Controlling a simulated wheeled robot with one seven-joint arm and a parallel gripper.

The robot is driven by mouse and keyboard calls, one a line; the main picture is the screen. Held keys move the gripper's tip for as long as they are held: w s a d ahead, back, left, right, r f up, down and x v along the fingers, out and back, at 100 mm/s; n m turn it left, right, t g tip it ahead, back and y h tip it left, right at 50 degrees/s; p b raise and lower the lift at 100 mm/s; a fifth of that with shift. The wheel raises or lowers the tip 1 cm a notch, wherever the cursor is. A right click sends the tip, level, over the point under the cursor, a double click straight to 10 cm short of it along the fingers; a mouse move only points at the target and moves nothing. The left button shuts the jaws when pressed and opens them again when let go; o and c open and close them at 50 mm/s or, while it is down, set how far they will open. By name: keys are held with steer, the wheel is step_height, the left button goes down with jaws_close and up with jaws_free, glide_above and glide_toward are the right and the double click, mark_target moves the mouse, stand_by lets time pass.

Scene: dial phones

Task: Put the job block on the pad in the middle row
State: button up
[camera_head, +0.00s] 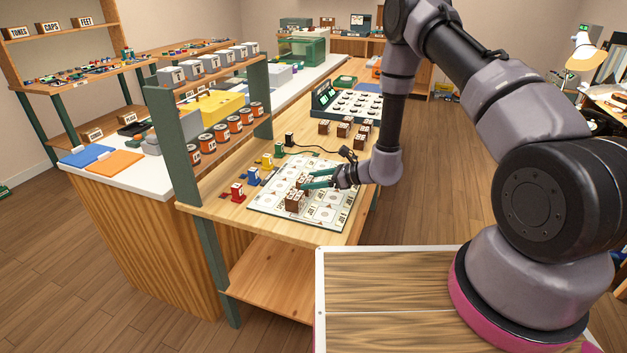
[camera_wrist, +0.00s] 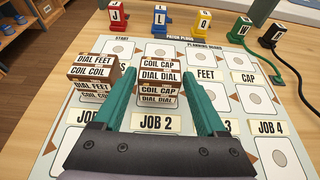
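The planning board (camera_head: 335,215) lies on the wooden table, with printed pads in rows. One brown block (camera_wrist: 159,76), labelled COIL CAP and DIAL DIAL, stands above the JOB 2 label, over the middle part of the board; it hides what is under it. Another brown block (camera_wrist: 92,68), labelled DIAL FEET and COIL COIL, stands to its left and shows nearer in the head view (camera_head: 295,202). My gripper (camera_wrist: 160,84) is open, its green fingers on either side of the COIL CAP block, with visible gaps. In the head view my gripper (camera_head: 316,180) reaches over the board from the right.
Red (camera_wrist: 119,17), blue (camera_wrist: 159,20), yellow (camera_wrist: 200,23), green (camera_wrist: 238,30) and black (camera_wrist: 270,36) lettered plugs line the board's far edge. Several brown blocks (camera_head: 344,128) stand farther back. A shelf with orange-topped cans (camera_head: 221,132) borders the table's left.

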steer(key=shift+o, duration=0.9)
steer(key=shift+r, duration=0.2)
steer(key=v, duration=1.2)
steer(key=s+r+n+g+h, duration=0.1)
steer(key=s+r+n+g, duration=0.3)
steer(key=r, duration=0.8)
steer(key=s+r+n, duration=0.3)
steer(key=r+n, duration=0.3)
steer(key=r, duration=0.5)
steer(key=s+d+r+n+t+h, duration=0.6)
steer(key=s+d+r+h, duration=0.3)
steer(key=s+d+r, duration=0.6)
step_height(320, 180, up, 4)
steer(key=shift+f+n+t+h, duration=0.25)
steer(key=shift+n+t+h, duration=0.05)
steer(key=shift+n, duration=0.6)
